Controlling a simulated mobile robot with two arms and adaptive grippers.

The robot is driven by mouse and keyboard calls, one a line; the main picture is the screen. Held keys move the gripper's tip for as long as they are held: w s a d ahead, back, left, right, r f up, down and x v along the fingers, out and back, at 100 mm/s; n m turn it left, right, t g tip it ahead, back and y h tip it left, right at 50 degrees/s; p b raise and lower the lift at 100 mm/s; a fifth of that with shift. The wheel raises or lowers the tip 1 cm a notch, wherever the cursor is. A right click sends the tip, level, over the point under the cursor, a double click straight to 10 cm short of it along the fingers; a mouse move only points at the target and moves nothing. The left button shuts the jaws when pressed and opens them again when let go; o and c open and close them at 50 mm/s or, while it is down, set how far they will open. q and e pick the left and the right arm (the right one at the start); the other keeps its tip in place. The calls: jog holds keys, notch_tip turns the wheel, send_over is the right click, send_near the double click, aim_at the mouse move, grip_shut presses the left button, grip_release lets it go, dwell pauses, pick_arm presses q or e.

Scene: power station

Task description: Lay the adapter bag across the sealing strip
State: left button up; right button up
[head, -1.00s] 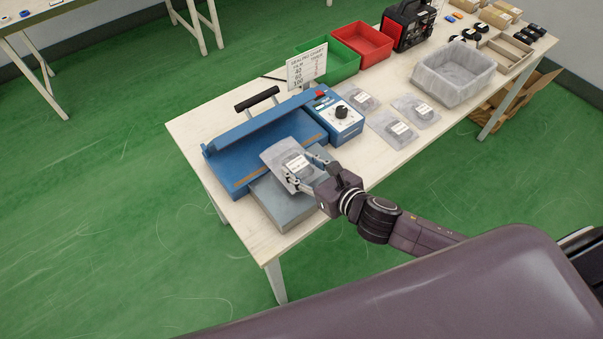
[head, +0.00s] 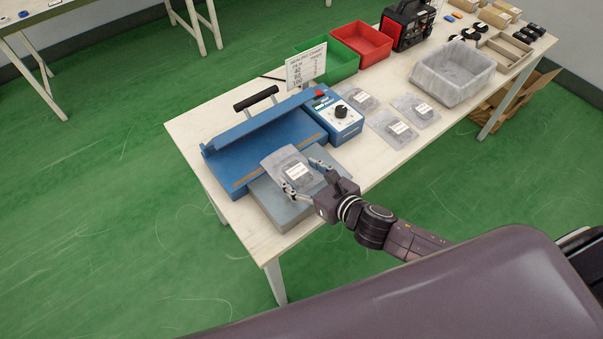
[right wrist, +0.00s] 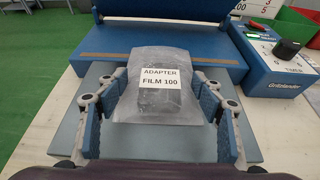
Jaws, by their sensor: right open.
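The adapter bag (head: 286,166) is a clear pouch with a dark item inside. In the right wrist view its white label reads ADAPTER FILM 100 (right wrist: 160,79). It lies on the grey support block (head: 285,212) in front of the blue sealer (head: 262,150). Its far end covers part of the brownish sealing strip (head: 247,180), which also shows in the right wrist view (right wrist: 105,54). My right gripper (head: 308,178) is open, its fingers apart on both sides of the bag's near part; any contact is hard to tell. My left gripper is out of view.
The sealer's raised arm has a black handle (head: 256,98); its control box (head: 335,115) with a dial stands right. Several more bags (head: 392,126), a grey bin (head: 453,75), and green (head: 330,65) and red (head: 362,44) bins stand farther along the white table.

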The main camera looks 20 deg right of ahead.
jog(key=shift+r, duration=0.15)
jog(key=b+v, duration=0.1)
jog(key=v, duration=1.1)
jog(key=shift+b, duration=0.35)
